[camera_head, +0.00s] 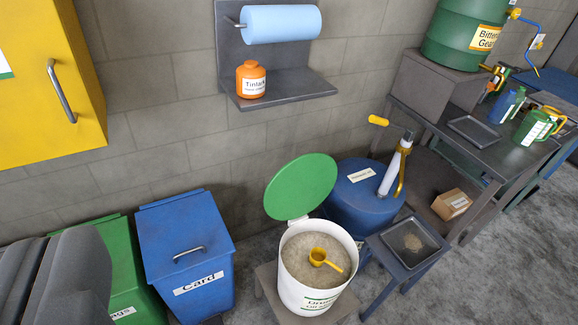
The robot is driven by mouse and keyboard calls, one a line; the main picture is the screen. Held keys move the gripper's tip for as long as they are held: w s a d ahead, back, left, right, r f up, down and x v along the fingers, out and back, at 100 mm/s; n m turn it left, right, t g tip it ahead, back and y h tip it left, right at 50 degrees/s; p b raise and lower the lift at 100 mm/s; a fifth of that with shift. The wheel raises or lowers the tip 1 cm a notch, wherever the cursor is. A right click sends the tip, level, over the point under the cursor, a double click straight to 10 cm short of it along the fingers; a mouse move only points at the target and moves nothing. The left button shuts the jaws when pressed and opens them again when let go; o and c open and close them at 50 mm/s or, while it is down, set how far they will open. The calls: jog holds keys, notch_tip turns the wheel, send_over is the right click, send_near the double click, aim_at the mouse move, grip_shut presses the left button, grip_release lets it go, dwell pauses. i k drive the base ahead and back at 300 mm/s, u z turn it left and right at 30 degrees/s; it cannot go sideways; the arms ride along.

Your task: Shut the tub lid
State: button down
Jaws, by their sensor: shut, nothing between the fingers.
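The white tub (301,290) stands on a low wooden stand at the lower middle, filled with pale granules. A yellow scoop (321,258) lies on the granules inside it. The round green tub lid (301,186) is open, tilted up behind the tub's back rim, with a white tab at its lower edge by the rim. My gripper's fingers do not show in this view, and nothing is seen touching the lid.
A blue drum (366,201) with a pump stands close behind the tub on the right. A small stand with a tray (383,260) is right of the tub. The blue card bin (184,250) is to the left. A shelf with an orange bottle (250,79) hangs above.

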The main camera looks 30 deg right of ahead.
aim_at(301, 185)
jog(key=z, duration=0.1)
jog(key=i, duration=1)
jog(key=u, duration=0.1)
